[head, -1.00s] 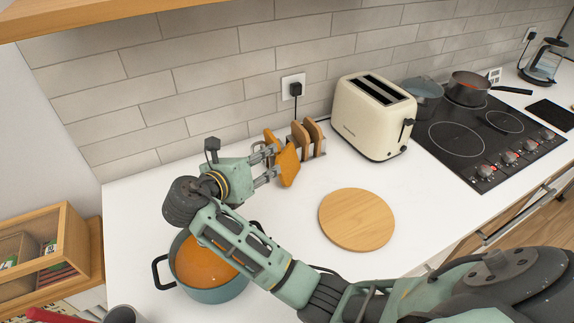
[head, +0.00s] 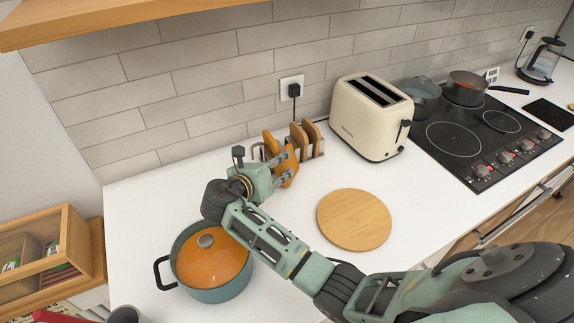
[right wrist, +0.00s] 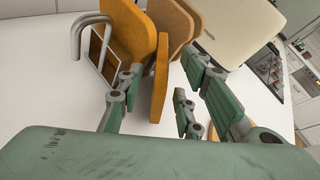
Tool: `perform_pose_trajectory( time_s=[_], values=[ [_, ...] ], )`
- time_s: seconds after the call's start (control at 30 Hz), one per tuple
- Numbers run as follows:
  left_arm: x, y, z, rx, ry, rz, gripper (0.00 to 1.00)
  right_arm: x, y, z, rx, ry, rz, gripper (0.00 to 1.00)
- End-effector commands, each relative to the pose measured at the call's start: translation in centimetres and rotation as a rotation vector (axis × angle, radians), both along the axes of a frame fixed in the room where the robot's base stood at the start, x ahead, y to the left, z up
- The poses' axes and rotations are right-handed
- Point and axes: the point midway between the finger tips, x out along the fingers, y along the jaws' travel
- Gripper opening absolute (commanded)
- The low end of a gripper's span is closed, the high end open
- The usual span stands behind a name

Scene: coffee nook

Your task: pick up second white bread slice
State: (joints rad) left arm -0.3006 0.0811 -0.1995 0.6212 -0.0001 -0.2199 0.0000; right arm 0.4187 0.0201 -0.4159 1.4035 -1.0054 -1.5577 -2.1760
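No slice looks white; the bread slices look orange or brown. Two brown slices (head: 312,131) stand in a metal rack (head: 319,149) by the wall. They partly show in the right wrist view (right wrist: 176,24). Orange slices (head: 271,144) stand at the rack's left; one (right wrist: 128,28) leans over the wire end in the right wrist view. An orange slice edge (right wrist: 160,80) lies between the fingers of my right gripper (right wrist: 163,70), with gaps visible on both sides. In the head view my right gripper (head: 285,169) reaches this slice from the left. My left gripper is out of view.
A cream toaster (head: 368,128) stands right of the rack, with a stove (head: 470,140) beyond.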

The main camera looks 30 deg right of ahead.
Motion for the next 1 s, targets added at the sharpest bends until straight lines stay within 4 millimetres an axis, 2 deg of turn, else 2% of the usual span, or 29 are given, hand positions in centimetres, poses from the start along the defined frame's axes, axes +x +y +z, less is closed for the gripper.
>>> perform_pose_trajectory(
  time_s=[0.1, 0.47, 0.83, 1.0],
  values=[
    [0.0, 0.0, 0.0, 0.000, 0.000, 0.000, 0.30, 0.0, 0.0, 0.0, 0.000, 0.000, 0.000, 0.32],
    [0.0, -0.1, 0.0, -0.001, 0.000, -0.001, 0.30, 0.0, 0.1, 0.0, 0.000, 0.000, 0.000, 0.00],
    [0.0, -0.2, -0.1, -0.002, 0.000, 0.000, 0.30, 0.0, 0.1, 0.2, 0.000, -0.001, 0.000, 0.00],
    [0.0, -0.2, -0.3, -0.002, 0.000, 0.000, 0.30, 0.1, 0.1, 2.4, 0.002, -0.006, -0.001, 0.00]
  ],
)
